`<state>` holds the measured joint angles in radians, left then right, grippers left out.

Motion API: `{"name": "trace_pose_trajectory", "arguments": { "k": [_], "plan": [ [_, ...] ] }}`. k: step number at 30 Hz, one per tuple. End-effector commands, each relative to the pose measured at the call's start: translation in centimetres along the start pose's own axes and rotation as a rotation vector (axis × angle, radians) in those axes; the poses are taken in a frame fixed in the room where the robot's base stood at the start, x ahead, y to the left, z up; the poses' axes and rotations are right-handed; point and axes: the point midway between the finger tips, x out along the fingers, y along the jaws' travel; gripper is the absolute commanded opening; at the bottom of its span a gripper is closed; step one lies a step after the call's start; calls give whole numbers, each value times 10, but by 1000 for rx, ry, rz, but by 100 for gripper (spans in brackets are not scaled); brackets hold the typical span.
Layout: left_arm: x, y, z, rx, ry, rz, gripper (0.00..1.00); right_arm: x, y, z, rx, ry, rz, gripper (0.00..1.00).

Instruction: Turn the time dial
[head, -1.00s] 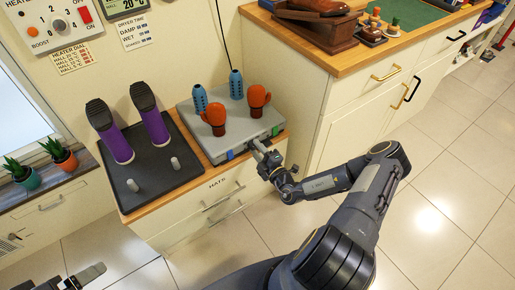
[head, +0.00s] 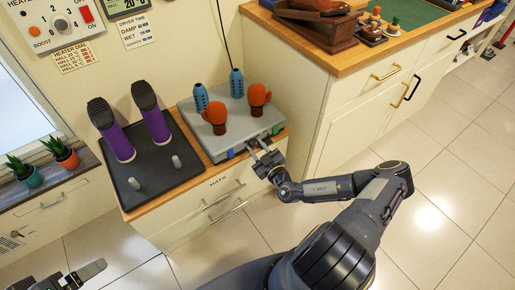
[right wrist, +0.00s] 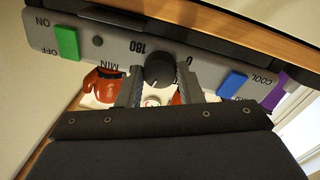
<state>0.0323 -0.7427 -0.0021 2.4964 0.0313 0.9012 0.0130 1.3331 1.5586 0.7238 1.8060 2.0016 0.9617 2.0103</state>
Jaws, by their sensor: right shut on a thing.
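The time dial (right wrist: 159,70) is a dark round knob on the front of the grey dryer box (head: 222,146). In the right wrist view the panel appears upside down, with 180, MIN and 0 marked around the dial. My right gripper (right wrist: 159,85) has one finger on each side of the dial and is shut on it. In the head view my right gripper (head: 262,157) is at the box's front face and hides the dial. I cannot tell which mark the dial points to. My left gripper (head: 85,275) is only partly in view at the bottom left.
A green switch (right wrist: 67,42) marked ON and OFF and a blue slider (right wrist: 232,85) flank the dial. Orange boxing gloves (head: 215,116) stand on the box. Purple boots (head: 117,139) stand on a black tray (head: 147,189) to its left. A drawer cabinet (head: 182,224) is underneath.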

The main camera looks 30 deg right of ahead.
Motion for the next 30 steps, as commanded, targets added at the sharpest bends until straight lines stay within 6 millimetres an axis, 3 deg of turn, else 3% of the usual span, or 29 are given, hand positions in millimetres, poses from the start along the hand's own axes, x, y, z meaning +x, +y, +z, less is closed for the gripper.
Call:
{"name": "trace_pose_trajectory", "arguments": {
  "k": [15,30],
  "plan": [
    [2,-1,1,0,0,0,88,-1,0,1,412,-28,6,10],
    [3,-1,2,0,0,0,88,-1,-1,0,539,-35,6,10]
  ]
}}
